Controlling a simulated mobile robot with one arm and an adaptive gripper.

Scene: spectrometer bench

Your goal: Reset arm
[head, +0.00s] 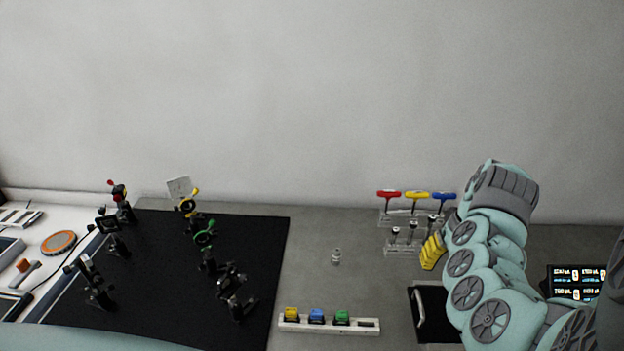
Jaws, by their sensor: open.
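My teal and grey arm (483,262) rises on the right side of the head view, bent, with a grey ribbed section (505,192) at its top. My gripper cannot be made out; the arm's own links may hide it. A yellow ribbed piece (433,251) shows at the arm's left edge, and I cannot tell what it belongs to.
A clear rack (403,248) with red, yellow and blue T-handled tools stands close left of my arm. A small glass vial (336,257) stands mid-bench. A white strip (300,326) holds coloured blocks. Optical mounts stand on the black board (262,235) at left.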

